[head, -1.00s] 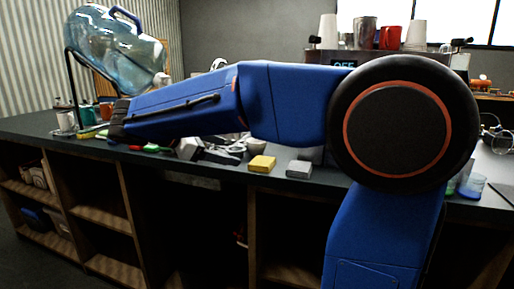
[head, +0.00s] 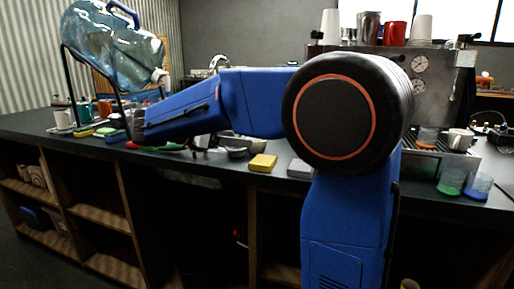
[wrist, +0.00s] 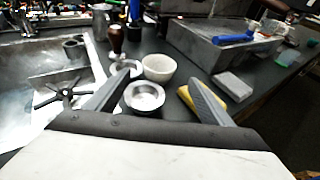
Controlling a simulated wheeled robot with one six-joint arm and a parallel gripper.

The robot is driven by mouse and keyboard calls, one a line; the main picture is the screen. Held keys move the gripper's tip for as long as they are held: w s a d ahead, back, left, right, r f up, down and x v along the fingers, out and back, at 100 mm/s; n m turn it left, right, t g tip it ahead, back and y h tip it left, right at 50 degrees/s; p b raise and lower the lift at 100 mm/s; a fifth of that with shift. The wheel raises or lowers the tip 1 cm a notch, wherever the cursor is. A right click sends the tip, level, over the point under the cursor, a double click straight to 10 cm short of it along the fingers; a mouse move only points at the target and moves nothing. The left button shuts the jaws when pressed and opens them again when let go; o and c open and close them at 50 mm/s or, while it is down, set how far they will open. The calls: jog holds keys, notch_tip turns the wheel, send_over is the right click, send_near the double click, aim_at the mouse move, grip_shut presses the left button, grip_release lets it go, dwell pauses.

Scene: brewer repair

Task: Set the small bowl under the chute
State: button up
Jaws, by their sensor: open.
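In the wrist view my gripper (wrist: 160,77) is open and empty, its two grey fingers spread above the counter. A small shiny metal bowl (wrist: 146,96) appears between the fingers, near the left one. A cream-white bowl (wrist: 159,67) stands just beyond it. I cannot tell for sure which is the task's small bowl. I see no touch between the fingers and either bowl. In the head view my arm hides much of this area, and the fingers are not clear there. I cannot make out the chute in either view.
A yellow sponge (wrist: 203,96) is by the right finger, with a grey block (wrist: 233,87) beyond. A sink (wrist: 40,75) lies left. A brown-handled tool (wrist: 115,42) stands behind the bowls. In the head view an espresso machine (head: 420,95) stands right and a water jug (head: 110,45) left.

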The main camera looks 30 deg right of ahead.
aim_at(253, 152)
jog(key=shift+r+x, duration=0.15)
jog(key=shift+x, duration=1.8)
jog(key=shift+r+x, duration=0.15)
jog(key=shift+x, duration=1.8)
jog(key=shift+w, duration=0.1)
jog(key=shift+c, duration=0.3)
jog(key=shift+d, duration=0.1)
jog(key=c, duration=1.2)
jog(key=shift+r, duration=0.15)
